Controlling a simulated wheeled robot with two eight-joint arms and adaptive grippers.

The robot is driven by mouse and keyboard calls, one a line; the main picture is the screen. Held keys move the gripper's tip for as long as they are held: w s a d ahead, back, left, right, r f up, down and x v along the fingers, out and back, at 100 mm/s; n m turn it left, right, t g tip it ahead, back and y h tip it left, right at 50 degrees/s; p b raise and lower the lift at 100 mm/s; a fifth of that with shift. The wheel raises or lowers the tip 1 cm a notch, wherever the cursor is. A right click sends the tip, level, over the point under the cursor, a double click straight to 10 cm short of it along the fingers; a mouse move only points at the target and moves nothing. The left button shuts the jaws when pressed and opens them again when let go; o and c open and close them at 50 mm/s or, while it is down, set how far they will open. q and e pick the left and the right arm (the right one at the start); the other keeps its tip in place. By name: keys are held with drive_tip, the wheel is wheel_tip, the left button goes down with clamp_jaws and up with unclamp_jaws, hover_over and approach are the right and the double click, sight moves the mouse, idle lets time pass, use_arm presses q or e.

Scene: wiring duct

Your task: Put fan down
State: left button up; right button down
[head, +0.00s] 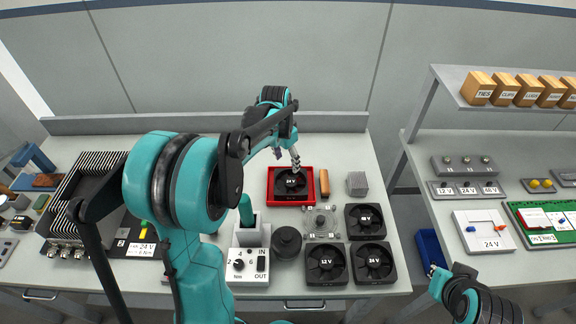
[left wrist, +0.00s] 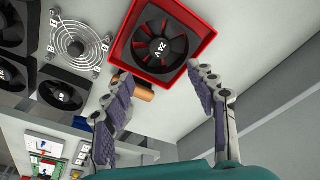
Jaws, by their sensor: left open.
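A black fan (head: 291,182) labelled 24 V lies flat inside a red square tray (head: 271,198) on the workbench. In the left wrist view the fan (left wrist: 160,45) sits within the red tray walls (left wrist: 203,48). My left gripper (head: 287,159) is open and empty, just behind and above the fan in the head view. In the left wrist view its two fingers (left wrist: 158,80) are spread apart near the tray's edge, and nothing is between them. My right gripper (head: 437,271) is low at the right, apart from the fan; its jaw state is unclear.
More black fans (head: 326,263) and a metal fan guard (head: 322,222) lie in front of the tray. An orange-brown cylinder (head: 324,183) and a grey block (head: 357,184) are to its right. A control box (head: 248,266) stands in front. The bench behind the tray is clear.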

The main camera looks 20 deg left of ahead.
use_arm(q)
drive_tip(key=s+d+r+n+t, duration=0.25)
drive_tip(key=s+d+r, duration=0.4)
drive_tip(key=s, duration=0.35)
drive_tip(key=s+d+f+n+t, duration=0.1)
drive_tip(key=s+d+t, duration=0.2)
drive_tip(key=s, duration=0.7)
drive_tip(key=shift+s+d+y, duration=0.2)
drive_tip(key=shift+d+y, duration=0.1)
drive_tip(key=shift+d, duration=0.3)
